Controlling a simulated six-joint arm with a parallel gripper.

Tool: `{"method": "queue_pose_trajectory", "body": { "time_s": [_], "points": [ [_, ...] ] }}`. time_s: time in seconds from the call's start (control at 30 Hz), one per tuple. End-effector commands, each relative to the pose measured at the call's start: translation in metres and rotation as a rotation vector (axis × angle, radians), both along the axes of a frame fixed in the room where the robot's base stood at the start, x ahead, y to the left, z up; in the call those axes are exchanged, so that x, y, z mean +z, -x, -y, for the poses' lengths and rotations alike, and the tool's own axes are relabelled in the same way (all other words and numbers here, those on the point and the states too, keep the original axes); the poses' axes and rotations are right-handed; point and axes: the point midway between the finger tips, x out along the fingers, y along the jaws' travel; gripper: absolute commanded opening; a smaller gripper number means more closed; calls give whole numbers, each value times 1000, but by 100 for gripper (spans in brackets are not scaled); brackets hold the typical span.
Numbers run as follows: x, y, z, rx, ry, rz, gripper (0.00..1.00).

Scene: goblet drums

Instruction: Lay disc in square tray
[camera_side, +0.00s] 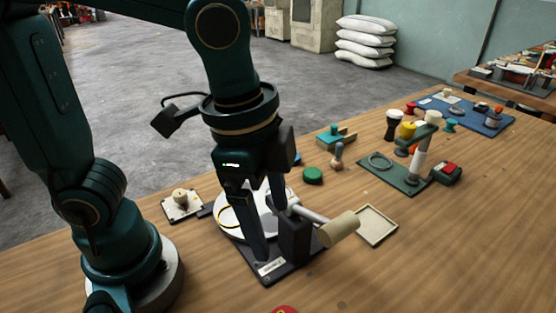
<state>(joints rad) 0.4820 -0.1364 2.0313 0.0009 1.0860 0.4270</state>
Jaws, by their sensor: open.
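The square tray (376,227) is a shallow beige tray, empty, on the wooden table right of my gripper. A large pale disc (228,222) with a yellow ring mark sits at a black base (272,268), partly hidden behind my gripper. A smaller thick green disc (312,175) lies on the table behind; I cannot tell which disc the task means. My gripper (268,228) points down over the black base, its fingers apart, in front of the pale disc. I see nothing between the fingers, though the base's dark upright block hides part of that area.
A rod with a beige cylindrical end (340,228) juts from the block toward the tray. A small plate with a knob (181,204) lies left. A green stand (408,180), a goblet-shaped drum (393,126) and a blue mat (483,119) are further back. The front right table is clear.

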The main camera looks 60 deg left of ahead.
Motion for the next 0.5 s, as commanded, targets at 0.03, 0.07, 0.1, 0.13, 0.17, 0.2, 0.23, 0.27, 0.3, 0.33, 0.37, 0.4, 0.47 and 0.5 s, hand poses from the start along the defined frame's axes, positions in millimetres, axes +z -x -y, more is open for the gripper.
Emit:
{"method": "queue_pose_trajectory", "body": {
  "time_s": [0.03, 0.07, 0.1, 0.13, 0.17, 0.2, 0.23, 0.27, 0.3, 0.33, 0.37, 0.4, 0.47, 0.5],
  "points": [
    [5, 0, -17, 126, 30, 41, 84],
    [7, 0, -26, 199, 47, 63, 84],
    [9, 1, -37, 295, 70, 92, 84],
    [9, 2, -45, 364, 86, 113, 84],
    [10, 3, -52, 430, 103, 135, 84],
    [10, 5, -61, 513, 122, 161, 84],
    [10, 7, -67, 571, 137, 181, 84],
    [9, 8, -72, 624, 150, 199, 84],
    [9, 10, -78, 687, 166, 220, 84],
    [8, 11, -82, 729, 177, 236, 84],
    [8, 12, -86, 765, 187, 250, 84],
    [7, 14, -89, 806, 197, 262, 84],
    [6, 15, -93, 850, 209, 279, 92],
    [5, 15, -95, 868, 213, 287, 92]
  ]
}}
